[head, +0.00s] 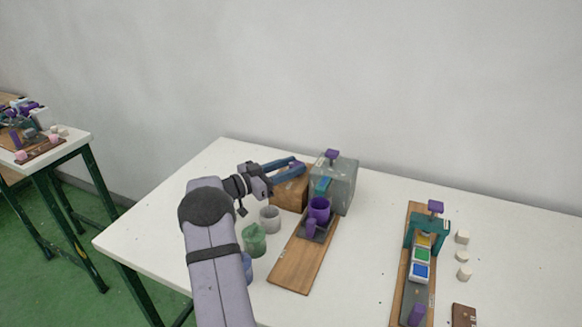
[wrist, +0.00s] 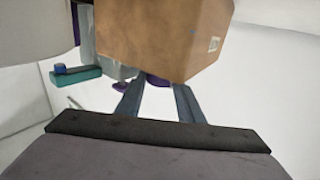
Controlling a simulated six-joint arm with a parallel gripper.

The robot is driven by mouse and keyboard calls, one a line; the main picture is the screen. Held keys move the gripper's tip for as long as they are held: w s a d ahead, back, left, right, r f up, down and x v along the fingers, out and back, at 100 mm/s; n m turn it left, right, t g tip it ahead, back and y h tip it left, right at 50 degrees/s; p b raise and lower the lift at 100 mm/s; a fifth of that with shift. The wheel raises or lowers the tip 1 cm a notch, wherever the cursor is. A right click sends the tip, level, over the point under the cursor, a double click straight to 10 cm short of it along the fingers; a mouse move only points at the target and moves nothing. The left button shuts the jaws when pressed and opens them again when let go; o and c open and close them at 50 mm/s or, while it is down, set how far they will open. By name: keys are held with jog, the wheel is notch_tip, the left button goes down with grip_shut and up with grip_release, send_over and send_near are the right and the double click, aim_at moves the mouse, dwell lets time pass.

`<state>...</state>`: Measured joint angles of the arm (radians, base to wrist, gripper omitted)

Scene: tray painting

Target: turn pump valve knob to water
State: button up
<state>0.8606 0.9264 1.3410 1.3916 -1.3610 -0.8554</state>
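A grey pump box (head: 345,188) stands at the back of the table, with a purple knob (head: 332,154) on top and a teal spout (head: 322,186) in front. A brown box (head: 289,192) stands left of it, and a purple piece (head: 297,165) shows at its top. My gripper (head: 299,167) is open, its two blue fingers spread around or just short of that purple piece; I cannot tell whether they touch it. In the wrist view the brown box (wrist: 160,35) fills the top middle and a purple piece (wrist: 156,82) shows between the fingers (wrist: 158,98). The knob's markings are not readable.
A purple cup (head: 319,209) stands below the spout on a wooden board (head: 297,265). Grey (head: 270,218) and green (head: 254,240) cups stand left of the board. A teal frame (head: 427,231) with coloured blocks is at the right. Bare table lies between the two boards.

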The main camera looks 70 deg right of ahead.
jog(key=shift+c, duration=0.7)
jog(key=shift+d+r, duration=0.1)
jog(key=shift+w+m+g+y, duration=0.1)
jog(key=shift+m+g+y, duration=0.2)
jog(key=shift+g, duration=0.1)
jog(key=shift+w+d+m+g+y, duration=0.1)
jog(key=shift+m+g+y, duration=0.4)
jog(key=shift+m+g, duration=0.1)
jog(key=shift+r+m+g+y, duration=0.1)
jog(key=shift+m+g+y, duration=0.2)
jog(key=shift+g, duration=0.1)
jog(key=shift+m+g+y, duration=0.3)
jog(key=shift+g+y, duration=0.1)
jog(key=shift+y, duration=0.1)
